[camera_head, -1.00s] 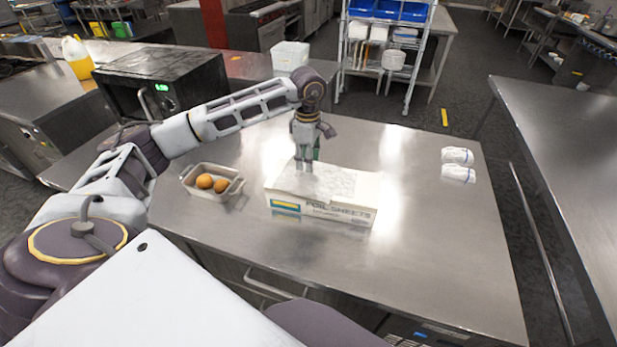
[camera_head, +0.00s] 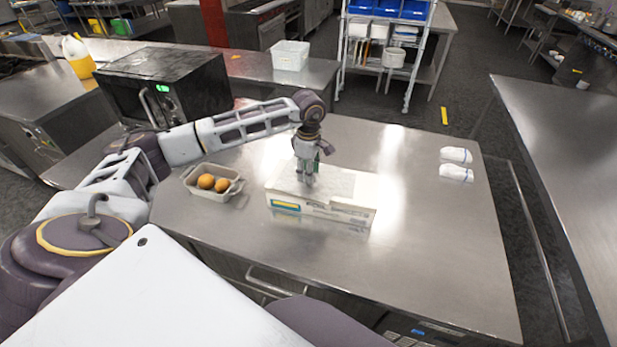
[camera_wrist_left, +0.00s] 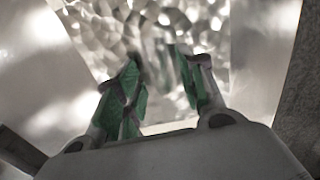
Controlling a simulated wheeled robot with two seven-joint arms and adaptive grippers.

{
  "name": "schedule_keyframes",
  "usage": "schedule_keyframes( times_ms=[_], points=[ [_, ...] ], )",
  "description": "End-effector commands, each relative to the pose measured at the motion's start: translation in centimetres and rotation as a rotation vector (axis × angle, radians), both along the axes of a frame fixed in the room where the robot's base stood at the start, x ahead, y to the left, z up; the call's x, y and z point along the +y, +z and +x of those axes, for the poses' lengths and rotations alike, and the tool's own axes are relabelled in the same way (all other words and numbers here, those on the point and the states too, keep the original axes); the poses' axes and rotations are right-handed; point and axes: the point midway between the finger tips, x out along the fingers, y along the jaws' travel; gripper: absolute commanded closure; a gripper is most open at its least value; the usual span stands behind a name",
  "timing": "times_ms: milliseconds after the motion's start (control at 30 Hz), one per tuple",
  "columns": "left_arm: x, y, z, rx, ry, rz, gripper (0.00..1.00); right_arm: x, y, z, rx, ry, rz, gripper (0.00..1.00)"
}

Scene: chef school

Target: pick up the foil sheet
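A white foil sheets box (camera_head: 322,208) lies on the steel table, its printed front facing me. The foil sheet (camera_head: 338,184) shows as a pale silvery surface on top of the box. My left gripper (camera_head: 306,181) points down at the left part of the foil, at or just above it. In the left wrist view the gripper (camera_wrist_left: 163,84) has its two green-padded fingers apart, with crinkled foil (camera_wrist_left: 150,30) behind and between them. Whether the fingertips touch the foil is unclear. My right gripper is not in view.
A small tray (camera_head: 213,193) with two round brown items stands left of the box. Two white rolled items (camera_head: 456,164) lie at the table's right. A black microwave (camera_head: 165,92) stands at the back left. The table (camera_head: 430,250) is clear right of the box.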

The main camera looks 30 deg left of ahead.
Motion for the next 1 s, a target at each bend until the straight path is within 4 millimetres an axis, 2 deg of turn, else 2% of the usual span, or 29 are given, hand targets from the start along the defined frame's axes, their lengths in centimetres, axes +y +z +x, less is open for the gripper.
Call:
schedule_keyframes(
  times_ms=[333,633,1000],
  points=[
    [0.01,0.00,0.00,0.000,0.000,0.000,0.62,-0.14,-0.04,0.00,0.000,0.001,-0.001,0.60],
    [0.02,0.01,0.00,0.000,0.000,0.000,1.00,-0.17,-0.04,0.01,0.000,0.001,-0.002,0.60],
    [0.01,0.17,0.02,0.000,0.000,0.000,1.00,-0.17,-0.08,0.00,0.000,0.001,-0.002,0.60]
  ],
)
